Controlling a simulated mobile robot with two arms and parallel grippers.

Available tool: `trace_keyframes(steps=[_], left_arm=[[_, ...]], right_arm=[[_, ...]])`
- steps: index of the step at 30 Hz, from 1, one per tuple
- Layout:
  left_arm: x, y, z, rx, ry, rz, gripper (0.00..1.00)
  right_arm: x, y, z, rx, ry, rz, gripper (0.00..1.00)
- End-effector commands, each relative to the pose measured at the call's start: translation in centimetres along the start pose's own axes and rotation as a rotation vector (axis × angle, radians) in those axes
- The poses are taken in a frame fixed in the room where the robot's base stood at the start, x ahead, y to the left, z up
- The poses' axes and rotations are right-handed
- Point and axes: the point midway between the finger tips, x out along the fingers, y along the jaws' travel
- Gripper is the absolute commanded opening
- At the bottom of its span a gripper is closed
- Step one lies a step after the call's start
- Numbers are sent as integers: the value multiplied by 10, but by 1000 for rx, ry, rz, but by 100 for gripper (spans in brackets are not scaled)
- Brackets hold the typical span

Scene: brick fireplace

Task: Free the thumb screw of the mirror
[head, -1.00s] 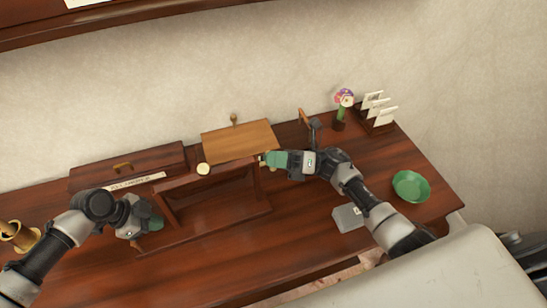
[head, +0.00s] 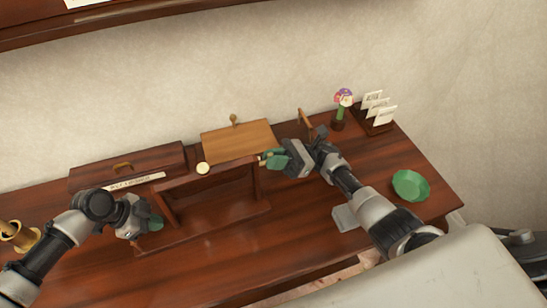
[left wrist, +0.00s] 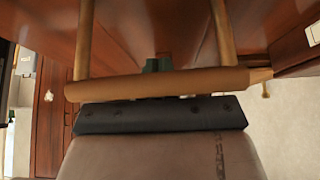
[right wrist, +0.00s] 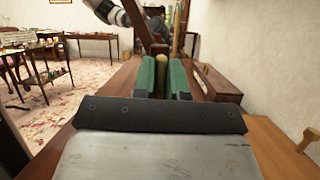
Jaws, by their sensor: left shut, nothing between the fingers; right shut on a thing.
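The mirror's dark wooden frame (head: 210,177) stands on a base (head: 215,224) at the middle of the desk, with a post (head: 256,183) on its right. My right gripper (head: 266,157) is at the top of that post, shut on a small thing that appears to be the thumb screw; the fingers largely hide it. In the right wrist view its green fingers (right wrist: 161,80) point at the frame. My left gripper (head: 158,222) is shut and empty beside the mirror's lower left. In the left wrist view a wooden bar (left wrist: 155,84) crosses in front of the fingers.
A tan board (head: 238,140) and a dark box (head: 130,166) lie behind the mirror. A flower vase (head: 339,122), a letter rack (head: 375,119), a green bowl (head: 411,186) and a grey box (head: 346,218) are to the right. The desk's front middle is clear.

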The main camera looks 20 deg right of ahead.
Motion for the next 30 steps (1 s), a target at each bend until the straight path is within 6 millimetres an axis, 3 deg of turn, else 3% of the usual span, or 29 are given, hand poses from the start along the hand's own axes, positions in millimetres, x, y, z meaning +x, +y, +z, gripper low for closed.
trace_keyframes(steps=[19,20,24,30], left_arm=[[1,0,0,0,0,0,0],[1,0,0,0,0,0,0],[0,0,0,0,0,0,0],[0,0,0,0,0,0,0]], right_arm=[[-1,1,-5,-37,9,16,0],[-1,1,-5,-37,9,16,18],[-1,1,-4,-39,6,17,38],[0,0,-2,-41,4,18,38]])
